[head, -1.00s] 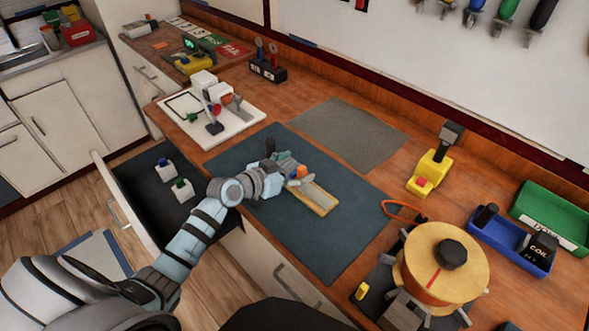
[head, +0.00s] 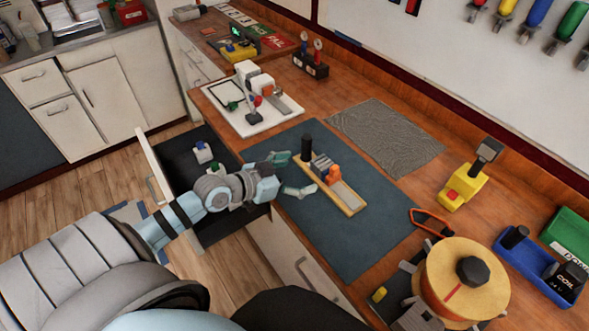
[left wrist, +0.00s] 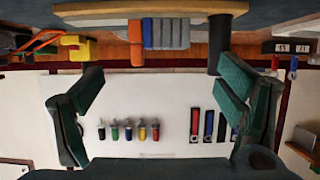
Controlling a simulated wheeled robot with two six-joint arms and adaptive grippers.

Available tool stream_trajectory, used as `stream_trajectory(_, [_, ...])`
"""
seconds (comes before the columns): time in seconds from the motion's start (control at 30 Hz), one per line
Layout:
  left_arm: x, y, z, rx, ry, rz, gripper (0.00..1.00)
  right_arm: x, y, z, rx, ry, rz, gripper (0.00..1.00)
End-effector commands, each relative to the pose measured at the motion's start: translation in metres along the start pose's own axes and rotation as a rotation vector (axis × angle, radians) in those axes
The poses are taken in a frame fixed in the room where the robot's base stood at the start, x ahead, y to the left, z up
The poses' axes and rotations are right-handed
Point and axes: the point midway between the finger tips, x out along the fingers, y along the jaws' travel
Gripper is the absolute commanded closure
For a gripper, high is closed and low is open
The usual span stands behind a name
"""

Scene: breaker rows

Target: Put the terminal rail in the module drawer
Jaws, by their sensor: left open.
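The terminal rail (head: 347,196) is a light wooden strip lying on the dark blue mat (head: 345,245). It carries grey and orange modules and an upright black post (head: 306,147) near its far end. My left gripper (head: 293,175) is open and empty, just left of the rail, with its fingers apart and pointing at it. In the left wrist view the rail (left wrist: 150,9) shows at the top, beyond the open fingers (left wrist: 163,85). The module drawer (head: 153,168) stands pulled out at the left, dark inside; my left arm hides part of it. My right gripper is not visible.
Two small white modules, blue-topped (head: 203,152) and green-topped (head: 213,170), sit in the drawer. A white board with parts (head: 240,120) lies beyond the mat. A wire spool (head: 450,280) and a yellow tool (head: 462,187) stand at right. The near mat is clear.

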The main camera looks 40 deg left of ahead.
Motion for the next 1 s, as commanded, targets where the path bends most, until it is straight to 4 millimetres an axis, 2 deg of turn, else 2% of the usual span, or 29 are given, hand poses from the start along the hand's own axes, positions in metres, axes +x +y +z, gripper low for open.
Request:
stream_trajectory(0.03, [-0.006, 0.000, -0.003, 0.004, 0.000, 0.001, 0.21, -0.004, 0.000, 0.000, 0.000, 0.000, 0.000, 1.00])
stream_trajectory(0.07, [-0.007, 0.000, -0.008, 0.005, 0.010, 0.001, 0.26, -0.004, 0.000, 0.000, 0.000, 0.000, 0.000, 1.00])
stream_trajectory(0.13, [-0.004, -0.004, -0.034, 0.013, 0.066, -0.003, 0.37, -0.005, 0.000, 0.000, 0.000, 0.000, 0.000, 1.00])
stream_trajectory(0.17, [0.001, -0.005, -0.054, 0.015, 0.109, -0.007, 0.37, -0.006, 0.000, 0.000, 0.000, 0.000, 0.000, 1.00])
stream_trajectory(0.23, [0.014, -0.015, -0.124, 0.005, 0.255, -0.028, 0.37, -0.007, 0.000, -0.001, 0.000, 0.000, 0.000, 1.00])
stream_trajectory(0.3, [0.033, -0.039, -0.195, -0.011, 0.371, -0.083, 0.37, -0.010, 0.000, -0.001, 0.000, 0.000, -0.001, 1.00])
stream_trajectory(0.33, [0.045, -0.049, -0.218, -0.035, 0.382, -0.102, 0.37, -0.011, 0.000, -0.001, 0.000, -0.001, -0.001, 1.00])
stream_trajectory(0.4, [0.074, -0.066, -0.259, -0.144, 0.339, -0.125, 0.37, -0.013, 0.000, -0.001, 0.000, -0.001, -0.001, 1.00])
stream_trajectory(0.5, [0.114, -0.070, -0.290, -0.376, 0.161, -0.134, 0.37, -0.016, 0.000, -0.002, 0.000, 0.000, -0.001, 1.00])
stream_trajectory(0.57, [0.132, -0.060, -0.292, -0.549, -0.010, -0.153, 0.37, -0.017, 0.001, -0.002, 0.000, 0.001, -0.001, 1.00])
stream_trajectory(0.6, [0.138, -0.050, -0.283, -0.673, -0.150, -0.189, 0.37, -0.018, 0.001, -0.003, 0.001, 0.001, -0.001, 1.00])
stream_trajectory(0.67, [0.136, -0.036, -0.255, -0.844, -0.363, -0.280, 0.37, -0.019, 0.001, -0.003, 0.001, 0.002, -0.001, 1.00])
stream_trajectory(0.73, [0.119, -0.022, -0.205, -1.019, -0.605, -0.444, 0.37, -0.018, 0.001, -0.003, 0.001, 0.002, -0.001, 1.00])
stream_trajectory(0.8, [0.095, -0.018, -0.158, -1.148, -0.783, -0.624, 0.37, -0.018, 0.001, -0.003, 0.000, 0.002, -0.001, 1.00])
stream_trajectory(0.9, [0.060, -0.014, -0.128, -1.292, -0.914, -0.849, 0.37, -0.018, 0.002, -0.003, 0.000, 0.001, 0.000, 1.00])
stream_trajectory(1.0, [0.055, -0.010, -0.116, -1.363, -0.930, -0.921, 0.37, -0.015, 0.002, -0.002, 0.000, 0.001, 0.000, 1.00])
